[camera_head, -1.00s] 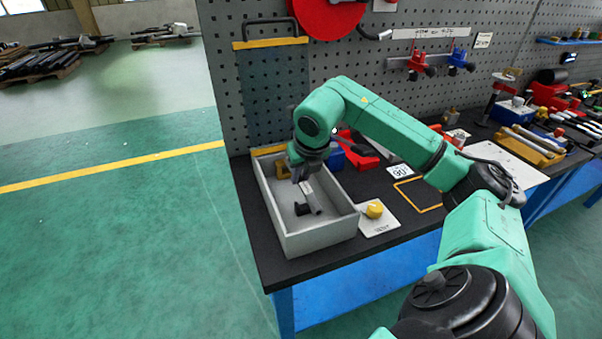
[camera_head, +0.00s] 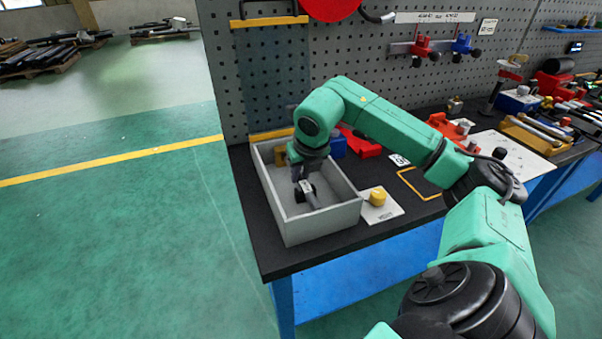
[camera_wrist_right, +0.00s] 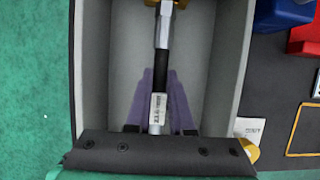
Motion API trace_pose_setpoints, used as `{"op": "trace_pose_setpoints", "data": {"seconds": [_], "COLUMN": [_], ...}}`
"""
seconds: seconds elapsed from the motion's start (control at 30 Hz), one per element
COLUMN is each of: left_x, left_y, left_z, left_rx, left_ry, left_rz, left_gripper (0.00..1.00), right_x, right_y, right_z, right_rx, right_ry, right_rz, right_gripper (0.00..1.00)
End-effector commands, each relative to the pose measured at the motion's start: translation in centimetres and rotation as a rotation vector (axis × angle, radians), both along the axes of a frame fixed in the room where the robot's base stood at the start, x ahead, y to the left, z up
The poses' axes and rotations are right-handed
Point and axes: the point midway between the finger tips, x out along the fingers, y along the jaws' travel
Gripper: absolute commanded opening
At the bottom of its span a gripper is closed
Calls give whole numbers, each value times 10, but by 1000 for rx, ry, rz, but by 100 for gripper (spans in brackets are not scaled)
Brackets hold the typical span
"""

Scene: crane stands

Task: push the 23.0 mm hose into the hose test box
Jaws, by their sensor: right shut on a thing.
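The hose test box (camera_head: 335,222) is an open grey tray at the near left corner of the bench. It also shows in the right wrist view (camera_wrist_right: 228,65). My right gripper (camera_wrist_right: 160,80) is down inside it, its purple fingers shut on a black hose (camera_wrist_right: 160,72) with a white printed label. The hose points along the box at a silver fitting (camera_wrist_right: 163,32), with brass at the far end. They appear to meet, but I cannot tell how deep the hose sits. In the head view the hose (camera_head: 308,187) is partly hidden by the gripper. My left gripper is not seen.
A white card with a yellow knob (camera_head: 377,198) lies right of the box. Blue and red items (camera_head: 360,143) stand behind my forearm. The perforated panel (camera_head: 260,80) rises behind the bench. A yellow outlined square (camera_head: 418,184) on the bench is empty.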

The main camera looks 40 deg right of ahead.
Motion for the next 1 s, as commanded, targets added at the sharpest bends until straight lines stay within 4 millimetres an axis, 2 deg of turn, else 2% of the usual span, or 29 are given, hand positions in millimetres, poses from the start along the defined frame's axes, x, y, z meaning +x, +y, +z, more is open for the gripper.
{"op": "trace_pose_setpoints", "data": {"seconds": [1.0], "left_x": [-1], "left_y": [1], "left_z": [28], "left_rx": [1], "left_ry": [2], "left_rz": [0], "left_gripper": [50], "right_x": [27], "right_y": [-9], "right_z": [1], "right_rx": [0], "right_ry": [-2], "right_rz": [0], "right_gripper": [0]}}
